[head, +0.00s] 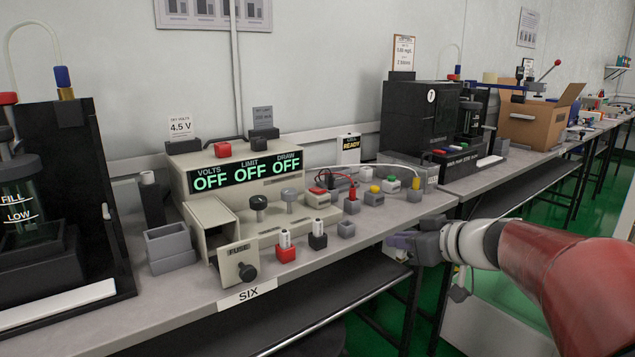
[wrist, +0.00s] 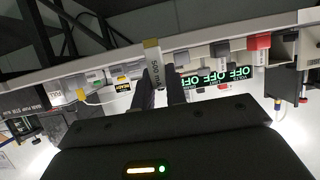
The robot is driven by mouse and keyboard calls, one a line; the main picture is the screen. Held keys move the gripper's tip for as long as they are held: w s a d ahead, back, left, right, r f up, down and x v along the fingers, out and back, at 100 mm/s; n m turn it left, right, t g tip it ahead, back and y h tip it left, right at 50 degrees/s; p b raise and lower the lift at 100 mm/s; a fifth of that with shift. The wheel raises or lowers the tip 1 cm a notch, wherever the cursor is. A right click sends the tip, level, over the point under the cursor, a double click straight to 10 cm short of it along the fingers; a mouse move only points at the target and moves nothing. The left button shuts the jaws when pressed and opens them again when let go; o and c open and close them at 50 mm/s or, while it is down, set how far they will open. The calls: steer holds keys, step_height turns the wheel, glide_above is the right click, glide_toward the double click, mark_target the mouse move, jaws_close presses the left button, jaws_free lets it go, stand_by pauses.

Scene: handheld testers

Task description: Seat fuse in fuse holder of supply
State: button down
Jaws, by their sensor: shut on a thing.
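The cream supply (head: 225,160) stands on the bench in the head view, its displays reading OFF. Its fuse holder, a cream panel marked FUSE (head: 238,250) with a black knob, is at the front left beside an open-ended cream housing (head: 212,222). My gripper (head: 398,241) is off the bench's front edge, to the right of the supply. In the wrist view my gripper (wrist: 160,92) is shut on a grey fuse (wrist: 154,66) with a brass end and a 500 mA marking. The fuse's lower part is hidden between the fingers. The fuse cannot be made out in the head view.
A grey bin (head: 170,246) is left of the supply. Cables lie behind.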

steer(key=d+f+m+t+h+b, duration=0.1)
steer(key=d+f+m+h+b, duration=0.15)
steer(key=f, duration=1.35)
steer(key=d+f+m+t+h+b, duration=0.1)
steer(key=d+f+m+h+b, duration=0.2)
steer(key=f, duration=1.2)
steer(key=a+r+n+y+p, duration=0.1)
steer(key=a+r+p, duration=0.5)
steer(key=shift+w+a, duration=0.2)
steer(key=shift+w, duration=0.2)
steer(key=shift+n, duration=0.35)
